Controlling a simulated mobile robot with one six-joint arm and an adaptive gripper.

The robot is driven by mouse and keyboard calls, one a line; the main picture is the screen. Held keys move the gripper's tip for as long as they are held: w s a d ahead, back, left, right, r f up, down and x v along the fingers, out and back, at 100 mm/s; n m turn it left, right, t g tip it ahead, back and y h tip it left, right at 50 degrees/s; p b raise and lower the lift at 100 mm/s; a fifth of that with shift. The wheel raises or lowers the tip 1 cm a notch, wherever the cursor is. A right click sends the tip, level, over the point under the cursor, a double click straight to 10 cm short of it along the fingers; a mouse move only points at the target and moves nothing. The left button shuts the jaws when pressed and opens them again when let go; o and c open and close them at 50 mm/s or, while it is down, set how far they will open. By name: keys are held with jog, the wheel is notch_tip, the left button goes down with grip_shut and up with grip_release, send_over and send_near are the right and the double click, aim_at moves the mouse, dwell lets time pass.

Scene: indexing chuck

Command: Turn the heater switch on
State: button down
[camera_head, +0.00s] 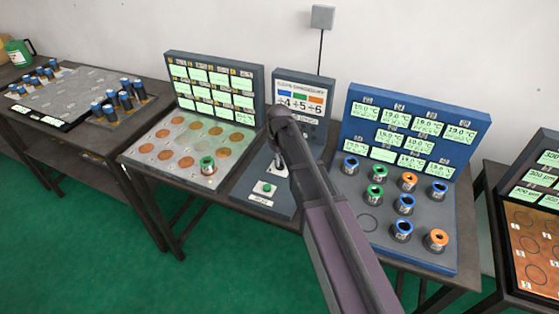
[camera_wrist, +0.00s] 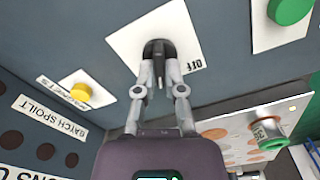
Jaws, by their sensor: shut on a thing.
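The heater switch is a dark lever (camera_wrist: 158,55) in a black socket on a white plate (camera_wrist: 187,35), with the word "off" printed at one edge. It is on the sloped face of the grey middle panel (camera_head: 243,192). My gripper (camera_wrist: 159,74) is shut on the lever, one finger on each side of it. In the head view my arm covers most of the switch. The rest of the plate's lettering is hidden, and I cannot tell which way the lever is set.
A green button (camera_wrist: 289,9) and a yellow button (camera_wrist: 82,92) sit near the switch. A board with copper discs and one green-topped can (camera_head: 207,165) is left of the panel. A blue board (camera_head: 345,225) with several coloured-top cans is right. My arm crosses between them.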

jog(key=shift+m, duration=0.6)
jog(key=c, duration=0.7)
grip_release()
jog(key=shift+c, duration=0.2)
jog(key=shift+n, duration=0.5)
